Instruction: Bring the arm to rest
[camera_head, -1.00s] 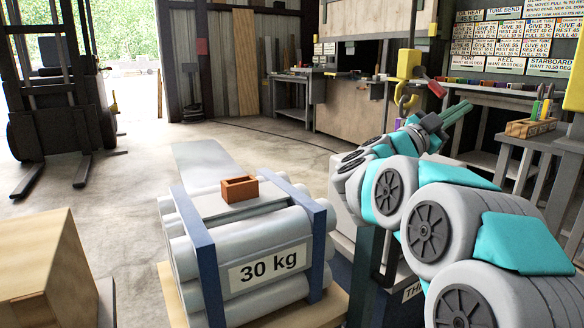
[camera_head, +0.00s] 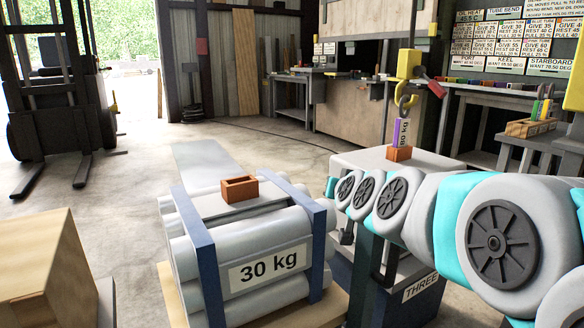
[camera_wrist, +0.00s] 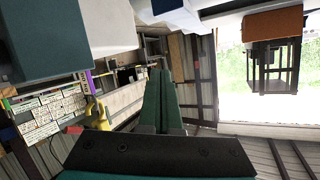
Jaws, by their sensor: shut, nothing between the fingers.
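My arm (camera_head: 395,205) reaches in from the right edge in the head view, low across the front of a grey-topped cabinet. Its far end is beside the blue-strapped 30 kg load. I cannot make out my gripper's fingers in the head view. In the wrist view, which is upside down, my gripper (camera_wrist: 161,75) shows as two green fingers lying together, shut and empty. They point out over the workshop and touch nothing that I can see.
The 30 kg load (camera_head: 270,270) carries an orange holder (camera_head: 239,189). Another orange holder (camera_head: 399,154) with a purple tag (camera_head: 401,133) stands on the cabinet (camera_head: 350,160) under a yellow hook (camera_head: 407,75). A wooden box (camera_head: 45,265) is at left. Open floor lies towards the forklift (camera_head: 60,90).

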